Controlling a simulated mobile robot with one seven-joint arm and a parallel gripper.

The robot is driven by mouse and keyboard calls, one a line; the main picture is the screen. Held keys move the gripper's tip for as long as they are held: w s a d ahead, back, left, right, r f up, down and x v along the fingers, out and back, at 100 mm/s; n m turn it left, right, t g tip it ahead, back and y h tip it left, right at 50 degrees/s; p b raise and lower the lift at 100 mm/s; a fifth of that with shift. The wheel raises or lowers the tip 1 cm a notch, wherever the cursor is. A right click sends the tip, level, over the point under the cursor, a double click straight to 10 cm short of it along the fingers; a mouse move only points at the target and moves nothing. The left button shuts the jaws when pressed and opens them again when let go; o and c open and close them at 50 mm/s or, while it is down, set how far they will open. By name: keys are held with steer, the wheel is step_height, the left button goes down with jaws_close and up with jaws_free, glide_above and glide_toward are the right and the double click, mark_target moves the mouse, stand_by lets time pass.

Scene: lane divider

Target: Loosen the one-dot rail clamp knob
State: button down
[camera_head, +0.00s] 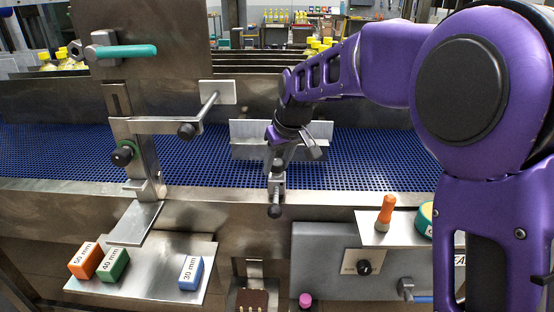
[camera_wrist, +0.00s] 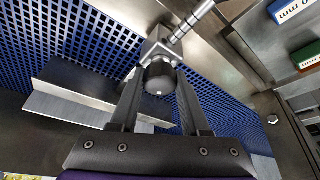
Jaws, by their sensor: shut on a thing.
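My gripper (camera_head: 281,146) comes down from above onto a metal rail clamp block (camera_head: 277,178) at the conveyor's front rail. In the wrist view, its two dark fingers (camera_wrist: 160,80) are shut on a black round knob (camera_wrist: 158,77) on the clamp block (camera_wrist: 155,48). The knob has one small pale mark on its face. A ribbed metal rod (camera_wrist: 192,22) runs out of the block. In the head view the fingers and wrist hide the gripped knob, and a dark rod end (camera_head: 275,211) points toward me.
A grey metal guide plate (camera_head: 250,139) stands behind the clamp on the blue belt (camera_head: 370,155). A bracket post with a green-ringed knob (camera_head: 122,155) stands left. Orange, green (camera_head: 114,264) and blue (camera_head: 190,273) blocks lie on a front shelf. An orange-handled item (camera_head: 386,210) stands right.

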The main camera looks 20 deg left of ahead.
steer(key=n+g+p, duration=0.1)
steer(key=n, duration=0.2)
steer(key=n+g+y+p, duration=0.1)
steer(key=n, duration=0.2)
steer(key=shift+r+n+p, duration=0.1)
steer(key=shift+n+p, duration=0.2)
steer(key=n+g+p, duration=0.2)
steer(key=n, duration=0.2)
steer(key=shift+n+p, duration=0.45)
steer(key=shift+n, duration=0.35)
steer(key=shift+f+g, duration=0.25)
steer(key=shift+g, duration=0.05)
steer(key=shift+c, duration=1.9)
jaws_free()
steer(key=shift+r, duration=0.15)
